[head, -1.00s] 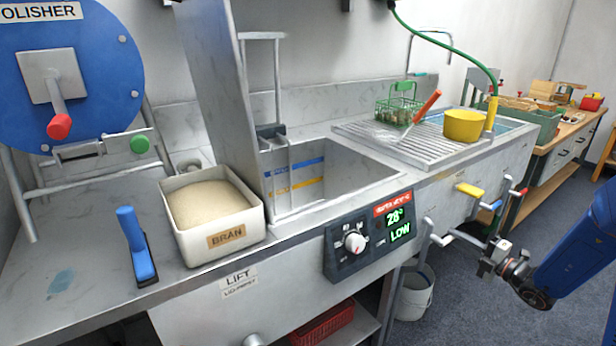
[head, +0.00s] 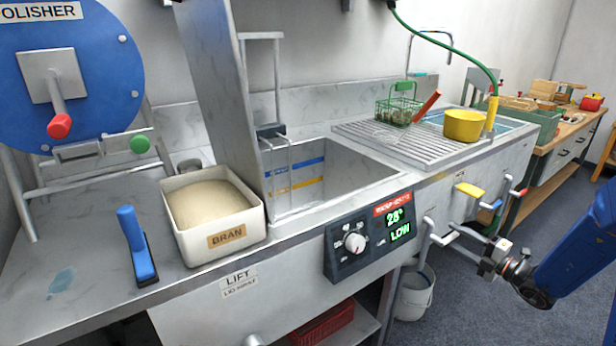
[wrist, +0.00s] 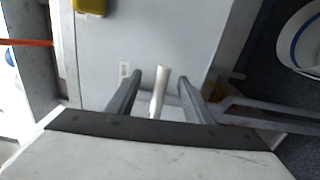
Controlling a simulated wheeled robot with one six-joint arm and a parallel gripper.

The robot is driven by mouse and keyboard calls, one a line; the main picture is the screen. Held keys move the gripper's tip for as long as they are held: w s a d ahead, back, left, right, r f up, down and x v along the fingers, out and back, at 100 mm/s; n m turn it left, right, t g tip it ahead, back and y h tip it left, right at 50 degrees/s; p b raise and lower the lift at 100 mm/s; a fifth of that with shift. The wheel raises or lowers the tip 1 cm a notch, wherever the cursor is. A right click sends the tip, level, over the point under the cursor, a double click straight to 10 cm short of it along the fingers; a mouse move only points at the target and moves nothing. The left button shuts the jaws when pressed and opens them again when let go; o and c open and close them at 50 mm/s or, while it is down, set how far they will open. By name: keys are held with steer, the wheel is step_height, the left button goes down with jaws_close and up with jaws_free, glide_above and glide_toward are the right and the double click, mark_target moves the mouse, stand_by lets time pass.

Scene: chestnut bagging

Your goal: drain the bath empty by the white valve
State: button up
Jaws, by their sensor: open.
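The white valve handle (head: 428,230) stands upright on the lower front of the sink unit in the head view. In the wrist view the pale white handle (wrist: 160,92) shows between my fingers, with a gap on both sides. My gripper (head: 447,233) is open beside the handle; its fingers also show in the wrist view (wrist: 160,97). The bath (head: 345,172) is a steel basin with blue and yellow level bands on its inner wall. The control panel (head: 367,236) reads 28° and LOW. The bath's floor is hidden by its front edge.
A white bucket (head: 413,296) stands on the floor below. A bran tub (head: 214,236) is left of the bath. Blue floor is free at right.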

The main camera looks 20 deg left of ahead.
steer(key=shift+d, duration=0.1)
steer(key=v, duration=0.9)
stand_by(0.4)
